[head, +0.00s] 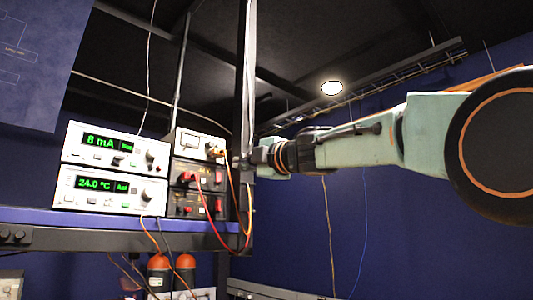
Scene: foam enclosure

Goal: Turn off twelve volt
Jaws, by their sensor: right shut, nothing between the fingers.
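Two dark power boxes with red switches stand stacked on the shelf, the upper one (185,174) and the lower one (186,204). Their labels are too small to read, so I cannot tell which is the twelve volt one. Red and orange cables come out of their fronts. My right gripper (241,163) comes in from the right and is shut and empty. In the picture its tips are just right of the upper box, over the dark post; I cannot tell how far in front of it they are. My left gripper is not in view.
Two white instruments with green displays, reading 8 mA (113,147) and 24.0 °C (108,191), stand left of the boxes. A small white meter (187,145) sits on top. Cables hang before the post (240,90). Orange-topped bottles (159,272) stand below the shelf (90,217).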

